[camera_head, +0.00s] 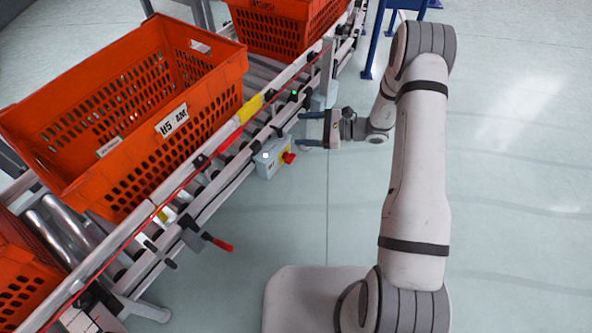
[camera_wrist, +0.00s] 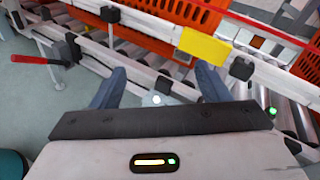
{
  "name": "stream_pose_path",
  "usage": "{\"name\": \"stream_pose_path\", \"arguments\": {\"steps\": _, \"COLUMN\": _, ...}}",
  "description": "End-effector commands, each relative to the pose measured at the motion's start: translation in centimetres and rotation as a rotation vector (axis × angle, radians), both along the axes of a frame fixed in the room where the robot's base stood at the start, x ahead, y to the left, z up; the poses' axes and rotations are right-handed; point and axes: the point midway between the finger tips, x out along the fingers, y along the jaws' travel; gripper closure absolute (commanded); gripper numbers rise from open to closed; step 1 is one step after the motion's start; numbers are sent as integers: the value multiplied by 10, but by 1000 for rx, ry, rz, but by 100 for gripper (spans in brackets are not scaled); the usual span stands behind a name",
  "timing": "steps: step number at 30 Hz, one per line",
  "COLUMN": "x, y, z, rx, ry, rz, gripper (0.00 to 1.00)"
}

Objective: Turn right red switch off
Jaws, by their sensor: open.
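A grey switch box (camera_head: 270,160) with a red rotary knob (camera_head: 289,157) is mounted on the near side of the conveyor. A red-handled lever (camera_head: 218,243) sits farther left on the same rail. The lever also shows at the left of the wrist view (camera_wrist: 35,59). My gripper (camera_head: 303,130) is open and empty, just beyond the box and knob in the head view, fingers pointing toward the conveyor. In the wrist view its fingers (camera_wrist: 160,70) stand apart, with a white light (camera_wrist: 156,99) between them. The red knob cannot be made out in the wrist view.
Orange totes (camera_head: 130,50) stand on the roller conveyor (camera_head: 225,140). A yellow label (camera_head: 249,108) and a red strip run along its rail, close to my fingers. Open floor (camera_head: 520,200) lies to the right. Blue posts (camera_head: 375,40) stand at the back.

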Motion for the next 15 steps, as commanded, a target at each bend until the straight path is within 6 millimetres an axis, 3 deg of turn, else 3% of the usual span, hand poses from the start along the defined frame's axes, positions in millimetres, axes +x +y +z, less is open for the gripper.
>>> {"name": "stream_pose_path", "arguments": {"steps": 1, "x": 6, "y": -3, "z": -51, "rx": 40, "ry": 42, "rz": -57, "gripper": 31}}
{"name": "stream_pose_path", "arguments": {"steps": 6, "x": 22, "y": -15, "z": -154, "rx": 150, "ry": 134, "rz": -246, "gripper": 31}}
{"name": "stream_pose_path", "arguments": {"steps": 10, "x": 25, "y": -25, "z": -214, "rx": 205, "ry": 180, "rz": -360, "gripper": 31}}
{"name": "stream_pose_path", "arguments": {"steps": 15, "x": 24, "y": -34, "z": -253, "rx": 239, "ry": 207, "rz": -444, "gripper": 31}}
